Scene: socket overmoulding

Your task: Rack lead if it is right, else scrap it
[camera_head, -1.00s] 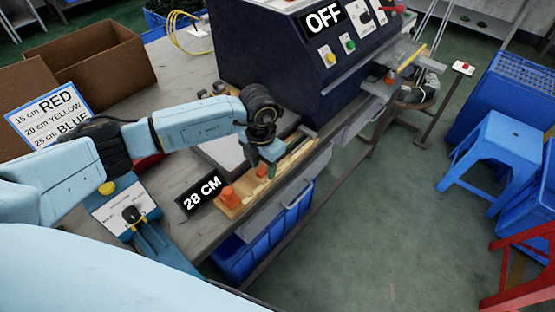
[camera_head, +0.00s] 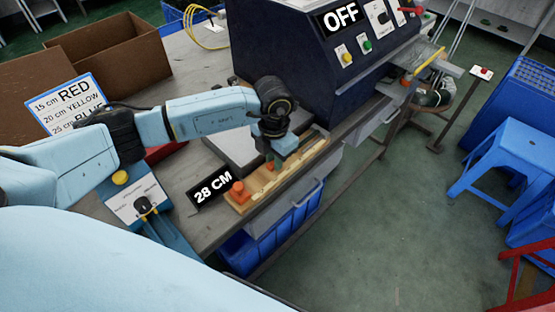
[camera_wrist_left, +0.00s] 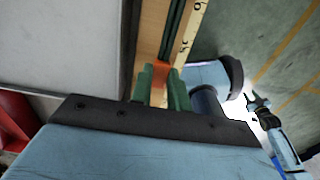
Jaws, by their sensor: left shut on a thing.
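My left gripper (camera_head: 271,163) points down over the wooden measuring board (camera_head: 262,200). In the left wrist view its green fingers (camera_wrist_left: 161,88) are shut on a small orange piece (camera_wrist_left: 161,72) at the board, beside the ruler scale. Dark green strips run along the board beyond the fingers; I cannot tell whether a lead lies there. An orange block (camera_head: 238,191) sits at the board's near end. The display (camera_head: 213,187) reads 28 CM. A sign (camera_head: 66,102) lists 15 cm red, 20 cm yellow, 25 cm blue. My right gripper seems to show at the wrist view's right edge, too small to judge.
The dark machine (camera_head: 290,60) behind reads OFF. Cardboard boxes (camera_head: 120,52) stand at the back left. A blue bin (camera_head: 262,250) sits below the table edge.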

